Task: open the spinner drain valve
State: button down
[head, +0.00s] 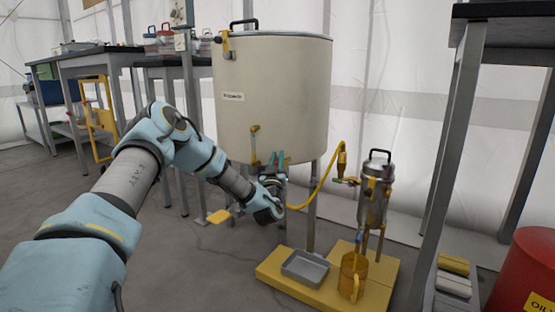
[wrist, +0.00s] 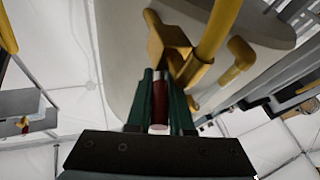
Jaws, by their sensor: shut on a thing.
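A large beige drum (head: 275,95) with a lid and a small label stands on legs in the middle of the head view. Its label is too small to read surely. My gripper (head: 277,158) is at the drum's lower front edge. In the wrist view my gripper (wrist: 160,100) is shut on a dark red valve handle (wrist: 159,105), its green fingers on either side. The handle sits below a yellow valve block (wrist: 168,45) beside a yellow pipe (wrist: 218,30). In the head view the handle is hidden by my gripper.
A yellow hose (head: 325,185) runs right of the drum towards a silver canister (head: 374,195) on a stand. Below are a yellow base (head: 385,275), a grey tray (head: 305,268) and an amber jug (head: 353,275). A red drum (head: 525,275) stands at right.

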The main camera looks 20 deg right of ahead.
jog(key=shift+w+a+m+g+h, duration=0.2)
jog(key=shift+m+g+h, duration=0.65)
jog(key=shift+h, duration=0.25)
jog(key=m+g+h, duration=0.3)
jog(key=g+h, duration=0.1)
jog(key=shift+w+a, duration=0.1)
jog(key=shift+w, duration=0.05)
jog(key=c, duration=0.8)
grip_release()
jog(key=shift+a+f, duration=0.1)
jog(key=p+v, duration=0.3)
jog(key=v, duration=0.7)
jog(key=shift+a+f+p, duration=0.15)
jog(key=shift+a+p, duration=0.05)
jog(key=shift+p, duration=0.1)
